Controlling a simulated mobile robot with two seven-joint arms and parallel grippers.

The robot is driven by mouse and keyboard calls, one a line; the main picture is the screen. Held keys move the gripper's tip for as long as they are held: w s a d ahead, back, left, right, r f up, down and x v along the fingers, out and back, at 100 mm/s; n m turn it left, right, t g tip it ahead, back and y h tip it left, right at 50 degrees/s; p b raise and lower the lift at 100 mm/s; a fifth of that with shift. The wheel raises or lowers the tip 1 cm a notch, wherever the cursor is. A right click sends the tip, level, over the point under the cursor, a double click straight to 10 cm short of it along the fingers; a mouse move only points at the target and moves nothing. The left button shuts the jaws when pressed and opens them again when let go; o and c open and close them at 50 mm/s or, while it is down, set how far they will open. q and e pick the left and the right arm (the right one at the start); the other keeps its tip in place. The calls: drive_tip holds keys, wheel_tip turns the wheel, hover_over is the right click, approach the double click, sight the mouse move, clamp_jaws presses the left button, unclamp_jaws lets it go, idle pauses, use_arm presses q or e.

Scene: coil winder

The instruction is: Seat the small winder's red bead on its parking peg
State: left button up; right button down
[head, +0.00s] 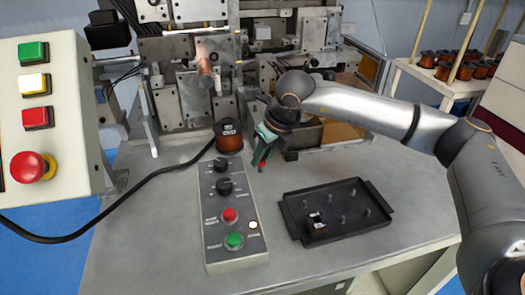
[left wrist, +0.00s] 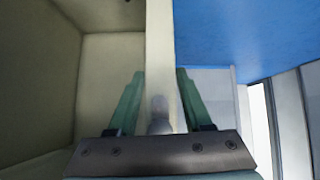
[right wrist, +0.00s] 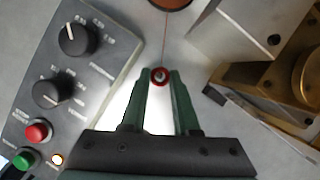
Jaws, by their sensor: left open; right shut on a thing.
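My right gripper (head: 262,160) is shut on the small red bead (right wrist: 160,76), which sits between its fingertips in the right wrist view. A thin wire runs from the bead toward a copper spool (right wrist: 170,3) at the top of the right wrist view. That spool (head: 229,137) stands on the table left of the gripper. I cannot make out the parking peg. My left gripper (left wrist: 158,75) is open and shows only in its own wrist view.
The control box (head: 235,215) with knobs and buttons lies at front centre. A black tray (head: 350,231) with several pegs and one dark spool (head: 315,222) is at right. The winder (head: 190,95) stands behind. A panel with buttons (head: 75,100) fills the left.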

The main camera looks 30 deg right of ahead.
drive_tip(key=shift+f, duration=0.25)
idle(0.4)
drive_tip(key=shift+f+b, duration=1)
drive_tip(key=shift+b, duration=0.05)
drive_tip(key=c, duration=0.6)
unclamp_jaws()
drive_tip(key=shift+s+r, duration=0.1)
drive_tip(key=shift+r, duration=0.3)
drive_tip(key=v, duration=1.1)
drive_tip(key=shift+s+r, duration=0.3)
drive_tip(key=shift+r, duration=0.05)
